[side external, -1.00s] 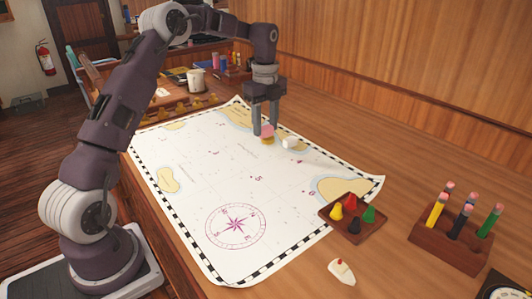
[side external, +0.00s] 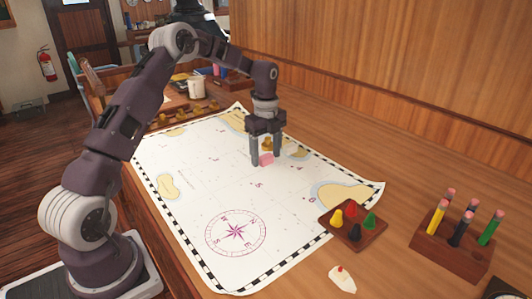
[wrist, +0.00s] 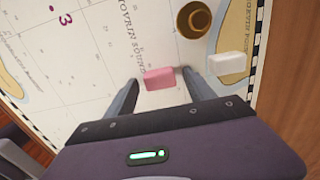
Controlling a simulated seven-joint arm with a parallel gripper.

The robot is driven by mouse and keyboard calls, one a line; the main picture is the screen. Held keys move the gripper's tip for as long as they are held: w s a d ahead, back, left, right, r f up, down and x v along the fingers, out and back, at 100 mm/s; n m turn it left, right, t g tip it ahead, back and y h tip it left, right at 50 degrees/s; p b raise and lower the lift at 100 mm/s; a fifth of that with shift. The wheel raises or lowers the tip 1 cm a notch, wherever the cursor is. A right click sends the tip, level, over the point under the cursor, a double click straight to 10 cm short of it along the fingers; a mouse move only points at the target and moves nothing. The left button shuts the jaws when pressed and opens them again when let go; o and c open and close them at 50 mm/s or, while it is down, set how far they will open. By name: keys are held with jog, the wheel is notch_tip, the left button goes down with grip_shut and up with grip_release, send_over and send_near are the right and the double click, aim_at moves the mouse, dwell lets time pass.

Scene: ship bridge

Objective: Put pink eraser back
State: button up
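The pink eraser (side external: 266,158) is between the tips of my gripper (side external: 266,162), low over the chart (side external: 200,190); I cannot tell whether it touches the paper. In the wrist view the pink eraser (wrist: 160,78) lies between the two fingers of my gripper (wrist: 161,82), with a thin gap on each side, so the fingers look open around it. A round brass piece (wrist: 194,19) stands just beyond it, also visible behind the fingers in the side view (side external: 267,143). A white block (wrist: 229,63) lies to the right of the pink eraser.
A pencil block (side external: 455,255) stands further right, and a small white piece (side external: 342,279) lies near the front. The chart's left and middle are clear.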

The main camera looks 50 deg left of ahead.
aim_at(266, 156)
jog(key=shift+r, duration=0.1)
notch_tip(266, 156, up, 12)
jog(key=s+d+r+n+t, duration=0.1)
jog(key=s+d+r+n, duration=0.25)
jog(key=d+r, duration=0.25)
jog(key=s+d+r+n+t+y, duration=0.1)
jog(key=s+d+r+n, duration=0.15)
jog(key=s, duration=0.25)
jog(key=s+d+r+n+t, duration=0.1)
jog(key=s+d+r+n, duration=0.1)
jog(key=s+d, duration=0.3)
jog(key=s+d+f+n+t, duration=0.1)
jog(key=s+d+f+n, duration=0.1)
jog(key=s+n, duration=0.3)
jog(key=s+d+f+n+t+h, duration=0.1)
jog(key=s+d+f+n, duration=0.2)
jog(key=s, duration=1.1)
jog(key=shift+d+n+t, duration=0.15)
jog(key=shift+n+t, duration=0.15)
jog(key=shift+n, duration=0.7)
